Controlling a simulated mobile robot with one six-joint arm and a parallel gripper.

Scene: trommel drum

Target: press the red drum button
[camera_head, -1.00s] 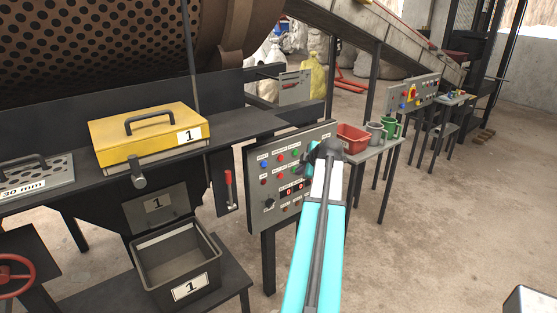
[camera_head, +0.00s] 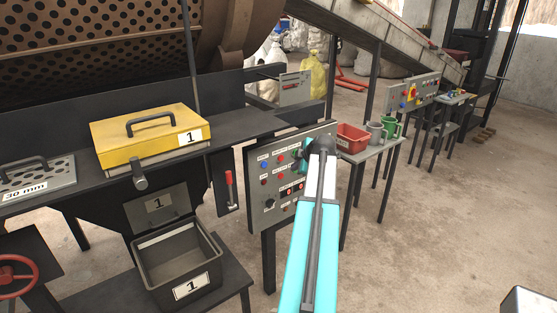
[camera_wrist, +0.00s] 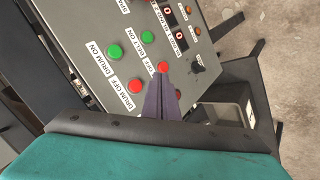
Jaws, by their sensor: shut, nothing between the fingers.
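The red drum button (camera_wrist: 135,87) is round, beside the "DRUM OFF" label on the grey control panel (camera_wrist: 85,27) in the wrist view. My gripper (camera_wrist: 162,77) is shut and empty; its fingertips lie over the panel, right of the red drum button and at the lower edge of the red "BELT OFF" button (camera_wrist: 163,66). I cannot tell whether they touch it. The green "DRUM ON" button (camera_wrist: 114,51) is above the drum button. In the head view the panel (camera_head: 257,217) stands upright, its right part hidden behind my arm.
The green "BELT ON" button (camera_wrist: 148,37) and a dark knob (camera_wrist: 197,63) are close by. A red-handled lever (camera_head: 229,188) is left of the panel. A small table with a red bin (camera_head: 352,138) stands behind to the right. The floor at right is open.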

